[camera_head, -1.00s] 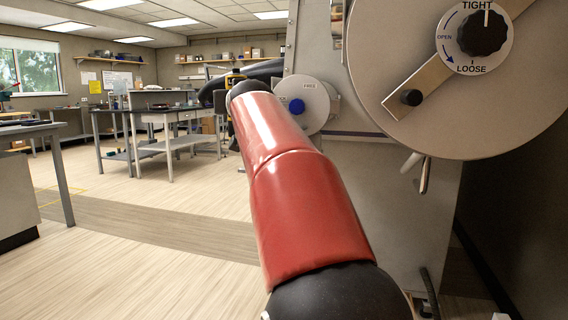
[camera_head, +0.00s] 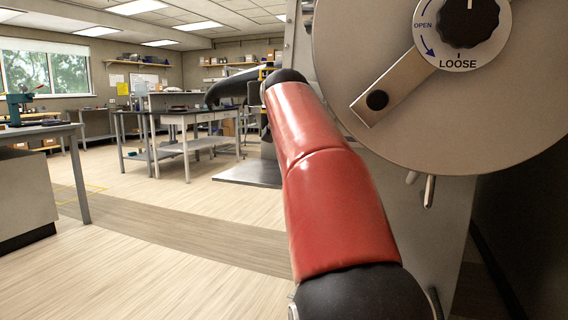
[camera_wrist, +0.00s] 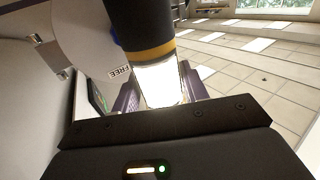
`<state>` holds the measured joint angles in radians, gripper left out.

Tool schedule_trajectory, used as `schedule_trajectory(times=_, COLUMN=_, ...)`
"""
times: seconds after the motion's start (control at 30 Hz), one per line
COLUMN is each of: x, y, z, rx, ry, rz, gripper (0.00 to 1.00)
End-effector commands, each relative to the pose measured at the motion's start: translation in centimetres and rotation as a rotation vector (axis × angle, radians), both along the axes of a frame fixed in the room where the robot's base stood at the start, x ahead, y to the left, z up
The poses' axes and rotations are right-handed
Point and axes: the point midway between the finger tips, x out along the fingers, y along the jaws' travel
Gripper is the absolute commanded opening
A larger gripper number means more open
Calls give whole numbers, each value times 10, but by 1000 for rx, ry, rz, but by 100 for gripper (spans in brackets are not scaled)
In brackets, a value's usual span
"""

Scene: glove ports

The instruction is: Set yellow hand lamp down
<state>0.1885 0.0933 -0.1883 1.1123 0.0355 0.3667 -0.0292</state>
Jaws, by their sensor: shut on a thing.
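In the wrist view, my gripper (camera_wrist: 160,92) is shut on the hand lamp (camera_wrist: 140,28). The lamp shows as a black cylinder with a yellow-orange band and a bright white glowing end between my two purple-grey fingers. Its far end is cut off by the top of the picture. In the head view, my red and black arm reaches forward and hides most of my gripper. A small yellow and dark patch shows beside the arm's far end, too small to name. No surface shows touching the lamp.
A large metal disk with an OPEN/LOOSE dial (camera_head: 463,30) stands close at right. A round part marked FREE (camera_wrist: 92,50) is near my gripper in the wrist view. A grey workbench (camera_head: 190,118) stands farther back. A cabinet bench (camera_head: 28,190) is at left. Open floor lies between.

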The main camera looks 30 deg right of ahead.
Motion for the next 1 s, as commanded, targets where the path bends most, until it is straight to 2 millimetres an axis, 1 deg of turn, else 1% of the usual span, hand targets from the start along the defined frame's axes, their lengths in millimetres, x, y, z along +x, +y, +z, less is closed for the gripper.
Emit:
schedule_trajectory(times=0.03, x=0, y=1, z=-10, rx=1, ry=3, rz=2, gripper=18)
schedule_trajectory(times=0.2, x=0, y=1, z=-42, rx=2, ry=2, rz=2, gripper=18)
schedule_trajectory(times=0.4, x=0, y=1, z=-60, rx=0, ry=1, rz=1, gripper=18)
schedule_trajectory(times=0.6, x=0, y=0, z=-91, rx=0, ry=2, rz=1, gripper=18)
schedule_trajectory(times=0.7, x=0, y=1, z=-97, rx=1, ry=0, rz=1, gripper=18)
schedule_trajectory(times=1.0, x=0, y=1, z=-98, rx=1, ry=0, rz=1, gripper=18)
